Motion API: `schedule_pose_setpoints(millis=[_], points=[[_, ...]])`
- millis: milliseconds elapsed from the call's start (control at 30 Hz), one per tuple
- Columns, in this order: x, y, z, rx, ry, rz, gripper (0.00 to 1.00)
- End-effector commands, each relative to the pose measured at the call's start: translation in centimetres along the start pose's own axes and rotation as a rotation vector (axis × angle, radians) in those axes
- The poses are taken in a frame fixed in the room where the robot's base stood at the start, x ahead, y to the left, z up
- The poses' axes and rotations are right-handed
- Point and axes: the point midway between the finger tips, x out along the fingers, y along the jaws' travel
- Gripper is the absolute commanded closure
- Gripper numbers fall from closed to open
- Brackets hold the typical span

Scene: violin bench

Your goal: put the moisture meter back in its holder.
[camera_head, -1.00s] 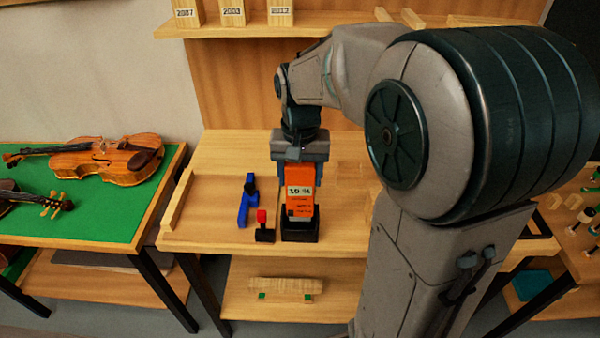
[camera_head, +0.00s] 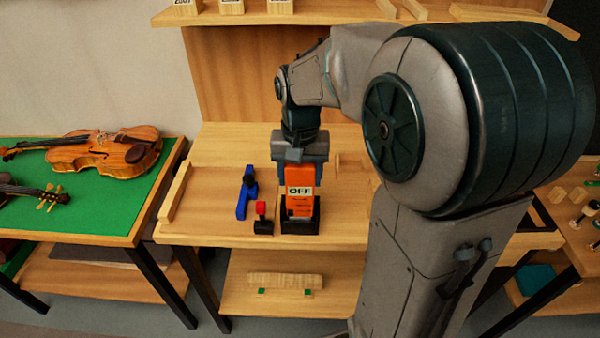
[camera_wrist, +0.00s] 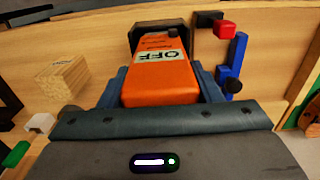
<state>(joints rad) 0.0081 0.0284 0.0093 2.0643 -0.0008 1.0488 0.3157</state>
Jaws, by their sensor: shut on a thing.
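The moisture meter (camera_head: 300,203) is orange with a white label reading OFF. It stands upright with its lower end in the black holder (camera_head: 301,227) near the front edge of the bench. My gripper (camera_head: 301,180) is above the holder, pointing down, shut on the meter's upper part. In the wrist view the meter (camera_wrist: 163,80) lies between my fingers, and its far end is inside the dark holder (camera_wrist: 158,34). How deep it sits inside is hidden by the holder's walls.
A blue clamp-like tool (camera_head: 243,200) and a small black piece with a red top (camera_head: 262,218) are left of the holder. A wooden block (camera_wrist: 62,82) shows in the wrist view. A violin (camera_head: 112,154) lies on the green table at left.

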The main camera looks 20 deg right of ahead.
Motion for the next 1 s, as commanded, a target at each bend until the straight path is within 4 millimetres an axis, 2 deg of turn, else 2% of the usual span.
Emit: schedule_pose_setpoints(millis=[500,533,600,867,1000], points=[[1.6,0.0,0.0,0.0,0.001,0.0,0.86],[1.5,0.0,0.0,0.0,0.002,-0.001,0.34],[1.5,0.0,0.0,0.0,0.002,0.0,0.17],[1.5,0.0,0.0,0.0,0.0,0.0,0.17],[0.6,0.0,-0.1,0.0,0.002,-0.001,0.17]])
